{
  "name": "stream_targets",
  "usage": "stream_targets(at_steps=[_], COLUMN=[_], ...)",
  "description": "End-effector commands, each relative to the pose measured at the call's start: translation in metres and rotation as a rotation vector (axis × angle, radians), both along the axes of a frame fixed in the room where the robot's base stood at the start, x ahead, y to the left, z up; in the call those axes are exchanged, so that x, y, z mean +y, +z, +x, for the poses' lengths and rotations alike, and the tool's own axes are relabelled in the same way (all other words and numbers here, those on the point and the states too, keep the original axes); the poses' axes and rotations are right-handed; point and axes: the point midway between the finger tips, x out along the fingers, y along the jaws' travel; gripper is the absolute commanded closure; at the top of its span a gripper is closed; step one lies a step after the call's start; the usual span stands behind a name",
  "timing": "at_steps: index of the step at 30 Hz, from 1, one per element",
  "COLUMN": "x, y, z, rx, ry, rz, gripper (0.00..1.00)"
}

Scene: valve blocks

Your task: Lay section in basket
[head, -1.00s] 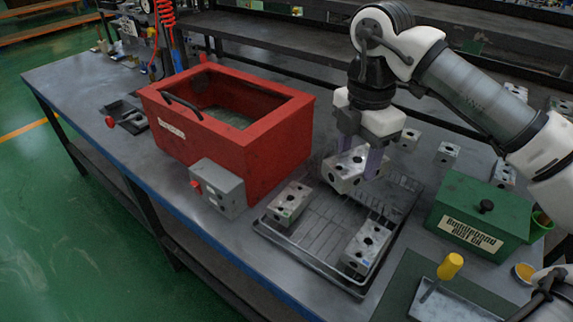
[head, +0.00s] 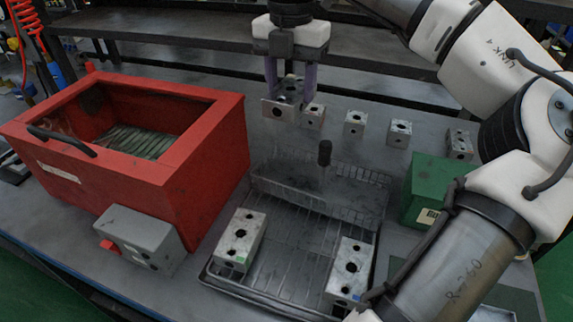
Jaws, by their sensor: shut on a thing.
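My gripper (head: 290,85) is shut on a grey metal block section (head: 281,108) with bored holes. It holds the section up in the air, fingers pointing down, toward the back of the bench. Below and nearer is a dark wire basket (head: 345,208) with a mesh wall and an upright black-knobbed handle. The held section appears beyond this wall and above it. Two similar drilled sections, one at left (head: 240,236) and one at right (head: 348,264), lie on the wire floor in front of the mesh wall, with bare wire between them.
A red open-topped tank (head: 205,150) with a grey control box (head: 140,238) stands at left. Several loose blocks (head: 354,123) stand in a row behind the basket. A green box (head: 428,182) stands at right, partly hidden by my arm.

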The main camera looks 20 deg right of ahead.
Motion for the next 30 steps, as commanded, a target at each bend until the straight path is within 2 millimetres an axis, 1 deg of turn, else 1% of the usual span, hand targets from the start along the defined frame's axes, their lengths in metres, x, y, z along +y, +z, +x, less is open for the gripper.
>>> stream_targets(at_steps=[1, 3, 9, 13, 15, 18, 23, 30], x=[0.0, 0.0, 0.001, 0.001, 0.001, 0.001, 0.001, 0.001], y=[-0.013, -0.031, -0.083, -0.112, -0.124, -0.134, -0.143, -0.176], z=[-0.001, -0.001, -0.001, -0.001, -0.001, 0.0, 0.0, -0.001], rx=[0.003, 0.004, 0.002, 0.002, 0.001, -0.001, -0.001, 0.001], ry=[0.003, 0.004, 0.002, 0.002, 0.002, 0.0, 0.0, 0.001], rz=[0.003, 0.003, 0.003, 0.004, 0.003, 0.002, 0.002, 0.003], gripper=[0.85, 0.85, 0.85, 0.85, 0.85, 0.85, 0.85, 0.85])
